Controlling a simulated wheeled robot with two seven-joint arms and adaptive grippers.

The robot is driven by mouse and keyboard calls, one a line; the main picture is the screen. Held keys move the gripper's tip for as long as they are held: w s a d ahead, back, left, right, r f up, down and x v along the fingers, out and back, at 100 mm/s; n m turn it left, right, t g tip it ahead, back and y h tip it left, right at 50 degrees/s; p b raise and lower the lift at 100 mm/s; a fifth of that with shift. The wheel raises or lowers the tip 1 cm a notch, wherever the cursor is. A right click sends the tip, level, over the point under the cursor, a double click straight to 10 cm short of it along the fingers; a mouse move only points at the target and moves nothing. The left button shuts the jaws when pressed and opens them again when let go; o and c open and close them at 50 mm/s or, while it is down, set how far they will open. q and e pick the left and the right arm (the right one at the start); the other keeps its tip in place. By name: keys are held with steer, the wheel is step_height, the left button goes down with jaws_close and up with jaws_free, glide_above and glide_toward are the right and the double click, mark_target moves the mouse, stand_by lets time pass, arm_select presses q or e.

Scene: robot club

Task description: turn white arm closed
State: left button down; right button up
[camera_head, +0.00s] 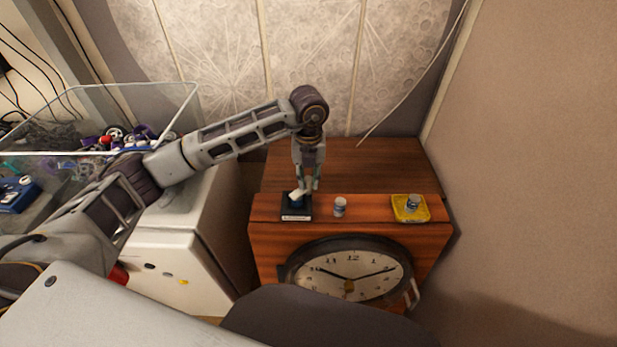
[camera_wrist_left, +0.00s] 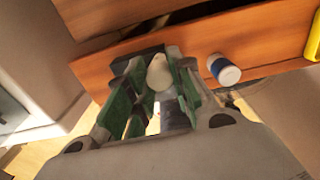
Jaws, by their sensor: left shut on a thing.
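The white arm (camera_head: 298,194) is a short pale lever on a small dark base (camera_head: 296,212) with a light label on its front edge, at the front left of the wooden cabinet top. My left gripper (camera_head: 306,187) comes down from above and is shut on the white arm. In the left wrist view, the rounded pale end of the white arm (camera_wrist_left: 159,72) shows between the green-padded fingers (camera_wrist_left: 150,98). The fingers hide part of the arm and base, so its exact angle is hard to tell. My right gripper is not in view.
A small white and blue cylinder (camera_head: 340,206) stands just right of the base; it also shows in the left wrist view (camera_wrist_left: 224,70). A clock (camera_head: 347,270) is on the cabinet front. The cabinet top (camera_head: 375,165) behind is clear.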

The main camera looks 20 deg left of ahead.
arm_select(q)
steer(key=c, duration=1.2)
jaws_free()
step_height(320, 180, up, 12)
stand_by(0.6)
